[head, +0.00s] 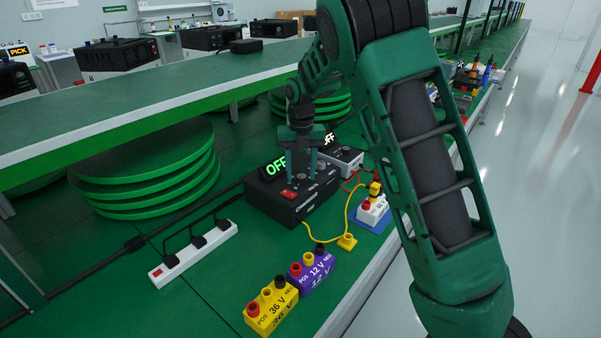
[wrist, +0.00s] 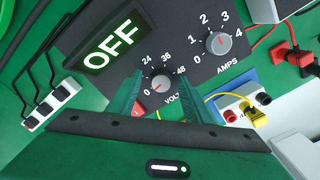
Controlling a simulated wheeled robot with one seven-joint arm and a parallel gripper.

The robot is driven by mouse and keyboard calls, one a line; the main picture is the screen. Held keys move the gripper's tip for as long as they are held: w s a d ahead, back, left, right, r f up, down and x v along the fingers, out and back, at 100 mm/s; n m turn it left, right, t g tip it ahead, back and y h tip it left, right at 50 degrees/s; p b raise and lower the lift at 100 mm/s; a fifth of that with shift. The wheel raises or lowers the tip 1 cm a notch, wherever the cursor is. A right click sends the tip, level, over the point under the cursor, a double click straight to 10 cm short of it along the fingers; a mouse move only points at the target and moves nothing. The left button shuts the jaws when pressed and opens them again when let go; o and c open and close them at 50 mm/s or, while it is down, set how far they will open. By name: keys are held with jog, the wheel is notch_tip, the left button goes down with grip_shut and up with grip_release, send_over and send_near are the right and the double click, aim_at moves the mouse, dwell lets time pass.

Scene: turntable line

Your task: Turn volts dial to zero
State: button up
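The volts dial (wrist: 161,82) is a small grey knob on a black power supply, with a scale marked 0, 24, 36 and 48. A red mark on it appears to lie toward the lower left, on the 0 side; its exact reading is unclear. My gripper (wrist: 161,76) is open, its green fingers on either side of the dial; I cannot tell whether they touch it. In the head view my gripper (head: 302,170) points down over the black power supply (head: 272,203) and hides the dial. The supply's display (wrist: 112,42) reads OFF.
The amps dial (wrist: 218,43) is right of the volts dial. A white power strip (head: 194,252) lies to the left. A yellow 36 V block (head: 271,312) and a purple 12 V block (head: 312,271) stand in front. A yellow cable runs at the right.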

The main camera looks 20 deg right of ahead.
aim_at(301, 175)
notch_tip(301, 175, up, 11)
dwell(0.6)
jog(key=shift+w+f, duration=0.1)
